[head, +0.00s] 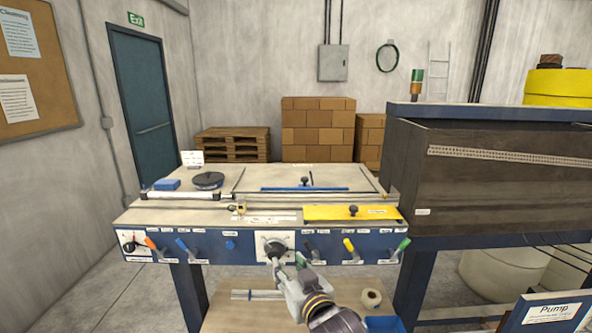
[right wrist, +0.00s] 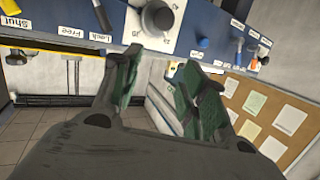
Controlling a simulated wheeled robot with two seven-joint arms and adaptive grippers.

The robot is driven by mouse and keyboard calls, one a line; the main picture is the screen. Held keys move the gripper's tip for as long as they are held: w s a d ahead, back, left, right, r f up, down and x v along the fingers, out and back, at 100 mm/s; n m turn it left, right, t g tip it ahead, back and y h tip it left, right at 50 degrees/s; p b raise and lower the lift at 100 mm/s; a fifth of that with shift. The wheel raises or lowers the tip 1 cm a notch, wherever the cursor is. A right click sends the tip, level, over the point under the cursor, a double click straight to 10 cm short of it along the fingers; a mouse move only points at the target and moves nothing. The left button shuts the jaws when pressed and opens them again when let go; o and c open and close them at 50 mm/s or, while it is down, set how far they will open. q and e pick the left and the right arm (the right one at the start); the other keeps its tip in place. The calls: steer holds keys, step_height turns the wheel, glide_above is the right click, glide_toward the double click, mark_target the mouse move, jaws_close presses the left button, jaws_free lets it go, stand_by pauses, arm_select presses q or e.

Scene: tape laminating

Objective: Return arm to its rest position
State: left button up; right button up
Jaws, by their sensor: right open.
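My right gripper (head: 287,263) is open in front of the laminating table's front panel, just below the black rotary knob (head: 275,248) on its white plate. In the right wrist view its two green-padded fingers (right wrist: 157,82) stand apart with nothing between them. The grey knob (right wrist: 158,17) shows beyond the fingertips at the top of that view. I cannot tell whether a finger touches the knob or its plate. My left gripper is in neither view.
The blue front panel (head: 213,247) carries several coloured levers. A yellow plate (head: 352,213) lies on the table top. A tape roll (head: 371,298) and a blue bin (head: 384,324) are on the lower shelf. A dark machine (head: 480,180) stands at the right.

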steer(key=s+d+f+m+g+h, duration=0.1)
steer(key=s+d+f+g+h, duration=0.25)
steer(key=s+d+f, duration=0.45)
steer(key=s+d+f+m+g+h, duration=0.15)
steer(key=s+d+f+g, duration=0.3)
steer(key=d+f, duration=0.7)
steer(key=s+d+f+g+h, duration=0.1)
steer(key=s+d+f+g, duration=0.25)
steer(key=s+f, duration=0.5)
steer(key=s+d+f, duration=0.1)
steer(key=s+f, duration=0.1)
steer(key=f, duration=1.4)
steer(key=s+f, duration=0.2)
steer(key=f, duration=1.3)
steer(key=s+d+f+g, duration=0.1)
steer(key=s+d+f, duration=0.1)
steer(key=s+f, duration=0.8)
steer(key=s+d+f+g, duration=0.1)
steer(key=s+d+f, duration=0.2)
steer(key=s+f, duration=0.6)
steer(key=s+n, duration=0.1)
steer(key=s, duration=0.1)
steer(key=shift+s+f, duration=0.35)
steer(key=shift+f, duration=0.05)
